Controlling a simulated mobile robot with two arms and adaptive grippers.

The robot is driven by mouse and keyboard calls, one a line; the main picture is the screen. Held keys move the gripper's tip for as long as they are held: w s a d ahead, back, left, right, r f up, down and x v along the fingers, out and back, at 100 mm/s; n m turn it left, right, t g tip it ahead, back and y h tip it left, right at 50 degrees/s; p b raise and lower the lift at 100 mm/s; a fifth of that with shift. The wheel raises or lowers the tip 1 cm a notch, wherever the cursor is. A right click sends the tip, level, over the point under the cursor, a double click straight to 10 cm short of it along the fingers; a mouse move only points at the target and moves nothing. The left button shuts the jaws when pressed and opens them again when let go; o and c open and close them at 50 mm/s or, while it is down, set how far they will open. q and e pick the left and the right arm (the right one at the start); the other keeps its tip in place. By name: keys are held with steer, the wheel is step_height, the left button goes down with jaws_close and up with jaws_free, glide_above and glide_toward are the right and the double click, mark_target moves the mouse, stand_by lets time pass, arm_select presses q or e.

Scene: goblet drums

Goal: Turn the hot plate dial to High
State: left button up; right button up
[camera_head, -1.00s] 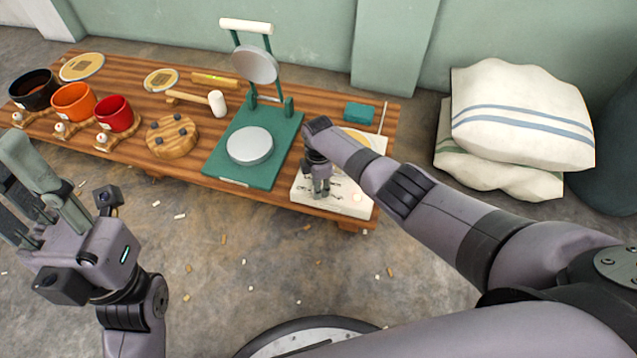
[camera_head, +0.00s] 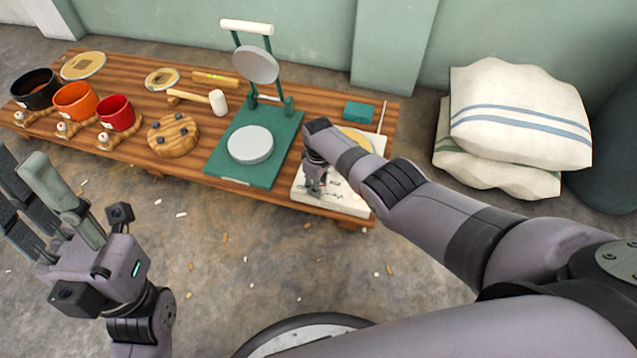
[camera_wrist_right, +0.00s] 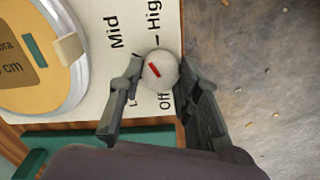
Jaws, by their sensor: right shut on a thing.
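The hot plate (camera_head: 345,203) is a white panel at the right end of the low wooden table, with a round yellowish plate (camera_head: 357,141) on it. Its dial (camera_wrist_right: 158,76) is a pale round knob with a red mark, seen in the right wrist view. The mark lies diagonally; I cannot tell which label it points to. "Mid", "High" and "Off" are printed around the knob, and another label is mostly hidden. My right gripper (camera_wrist_right: 162,62) is shut on the dial, a finger on each side. My left gripper (camera_head: 52,205) is open and empty, in front of the table.
A green press (camera_head: 222,168) with a raised grey plate stands left of the hot plate. Black, orange and red cups (camera_head: 115,113), a round wooden block (camera_head: 172,137) and a mallet (camera_head: 217,102) are farther left. Sacks (camera_head: 520,115) lie right of the table.

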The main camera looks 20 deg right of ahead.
steer(key=m, duration=0.3)
steer(key=shift+s, duration=0.1)
steer(key=shift+m, duration=1)
steer(key=o, duration=1.2)
steer(key=shift+c, duration=0.2)
